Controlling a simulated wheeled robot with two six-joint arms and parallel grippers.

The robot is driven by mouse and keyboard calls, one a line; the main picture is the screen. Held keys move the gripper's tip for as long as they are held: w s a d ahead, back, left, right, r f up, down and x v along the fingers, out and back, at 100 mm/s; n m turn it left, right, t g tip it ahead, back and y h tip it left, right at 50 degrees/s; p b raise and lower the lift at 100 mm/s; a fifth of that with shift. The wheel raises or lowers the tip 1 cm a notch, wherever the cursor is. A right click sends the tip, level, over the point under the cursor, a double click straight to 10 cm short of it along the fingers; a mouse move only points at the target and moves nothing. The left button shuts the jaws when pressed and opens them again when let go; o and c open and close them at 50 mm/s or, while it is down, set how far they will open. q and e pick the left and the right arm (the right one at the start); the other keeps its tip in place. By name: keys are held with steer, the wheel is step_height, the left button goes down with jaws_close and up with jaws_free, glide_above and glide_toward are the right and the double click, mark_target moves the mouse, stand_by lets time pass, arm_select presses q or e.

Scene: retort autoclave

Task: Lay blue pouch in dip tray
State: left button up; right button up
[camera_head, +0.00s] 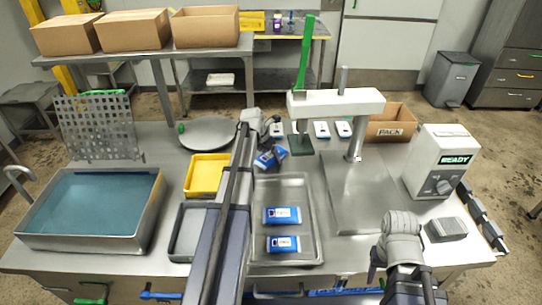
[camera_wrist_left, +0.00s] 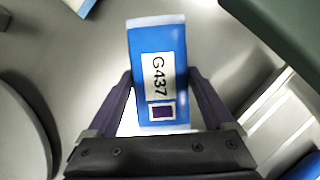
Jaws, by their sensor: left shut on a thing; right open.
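My left gripper (camera_head: 262,146) is shut on a blue pouch (camera_head: 270,158), held tilted near the far end of a long grey metal tray (camera_head: 313,205). In the left wrist view the pouch (camera_wrist_left: 158,45) sits between both fingers of the left gripper (camera_wrist_left: 160,85), its label reading G437. Two more blue pouches, one nearer (camera_head: 283,244) and one farther (camera_head: 282,215), lie flat in the long tray. I cannot tell which container is the dip tray. My right gripper (camera_head: 376,266) is open and empty at the lower right.
A blue-filled basin (camera_head: 148,225) stands at left, with a perforated rack (camera_head: 97,128) behind it. A yellow tray (camera_head: 190,190) and a grey tray (camera_head: 179,248) lie left of my arm. A press with a green lever (camera_head: 305,55) and a READY box (camera_head: 440,160) stand right.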

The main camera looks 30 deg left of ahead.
mark_target(267, 157)
arm_select(q)
step_height(267, 157, up, 8)
steer(key=p, duration=0.8)
steer(key=shift+r, duration=0.1)
steer(key=shift+s+a+f+b, duration=0.1)
steer(key=shift+s+f+b, duration=0.1)
steer(key=shift+s, duration=0.35)
steer(key=shift+s+a+f+b, duration=0.1)
steer(key=shift+s+f, duration=0.05)
steer(key=shift+s, duration=0.35)
steer(key=shift+c, duration=0.8)
steer(key=s+a, duration=0.1)
steer(key=s, duration=0.4)
steer(key=s+a, duration=0.1)
steer(key=s, duration=0.3)
steer(key=s+a, duration=0.1)
steer(key=s, duration=0.4)
steer(key=shift+s+a, duration=0.25)
steer(key=shift+s, duration=0.05)
steer(key=shift+s+a, duration=0.15)
steer(key=shift+s, duration=0.3)
